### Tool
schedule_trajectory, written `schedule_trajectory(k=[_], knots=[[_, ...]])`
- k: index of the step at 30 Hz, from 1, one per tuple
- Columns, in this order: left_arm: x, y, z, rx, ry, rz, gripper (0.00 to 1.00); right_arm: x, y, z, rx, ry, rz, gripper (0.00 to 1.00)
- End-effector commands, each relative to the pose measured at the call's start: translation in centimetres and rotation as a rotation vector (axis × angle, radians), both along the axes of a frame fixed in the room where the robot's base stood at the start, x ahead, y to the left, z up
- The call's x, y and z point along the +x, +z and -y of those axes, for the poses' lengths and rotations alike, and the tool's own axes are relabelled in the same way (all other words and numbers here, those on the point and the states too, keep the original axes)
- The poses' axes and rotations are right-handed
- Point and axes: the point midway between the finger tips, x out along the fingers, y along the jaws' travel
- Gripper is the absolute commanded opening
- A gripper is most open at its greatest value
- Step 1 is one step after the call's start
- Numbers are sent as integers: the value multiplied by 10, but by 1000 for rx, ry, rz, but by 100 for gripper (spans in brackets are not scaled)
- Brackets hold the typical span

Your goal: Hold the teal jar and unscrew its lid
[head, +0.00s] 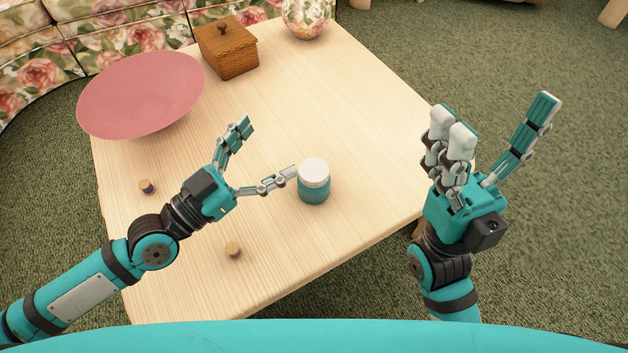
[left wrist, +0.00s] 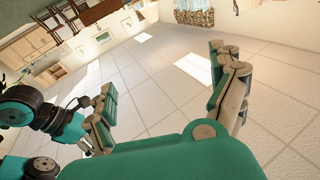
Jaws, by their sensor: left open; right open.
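The teal jar (head: 314,195) stands upright on the wooden table near its right edge. Its white lid (head: 314,171) sits on top. My left gripper (head: 268,148) is open and empty, just left of the jar. Its lower finger points at the jar's lid side; I cannot tell whether it touches. In the left wrist view its open fingers (left wrist: 168,95) show with nothing between them, and the jar is not visible there. My right gripper (head: 500,118) is open and empty, right of the jar, beyond the table's right edge, with its fingers pointing up and away.
A wide pink bowl (head: 140,95) stands at the back left of the table (head: 300,95). Two small spools (head: 147,187) (head: 233,249) lie near my left arm. The table behind the jar is clear.

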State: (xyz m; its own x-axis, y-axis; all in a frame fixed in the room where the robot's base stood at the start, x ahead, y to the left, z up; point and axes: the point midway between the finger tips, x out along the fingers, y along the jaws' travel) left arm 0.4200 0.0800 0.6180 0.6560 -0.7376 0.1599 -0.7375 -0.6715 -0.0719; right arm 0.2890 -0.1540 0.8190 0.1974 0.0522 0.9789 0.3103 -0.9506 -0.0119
Motion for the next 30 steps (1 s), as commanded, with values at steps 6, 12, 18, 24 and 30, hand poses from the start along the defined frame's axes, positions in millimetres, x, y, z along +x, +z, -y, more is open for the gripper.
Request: schedule_trajectory(k=[6,12,18,24,30], knots=[[-17,-89,-43,347,-144,-297,94,0,2,0,0,0,0,79],[-24,-106,-54,411,-183,-379,94,0,8,0,0,0,0,79],[-10,-116,-28,404,-184,-379,94,1,24,0,-2,0,-5,79],[9,-133,6,404,-183,-379,94,12,24,-3,-21,-4,-65,79],[26,-149,32,407,-181,-380,94,4,22,-1,-7,-1,-21,79]])
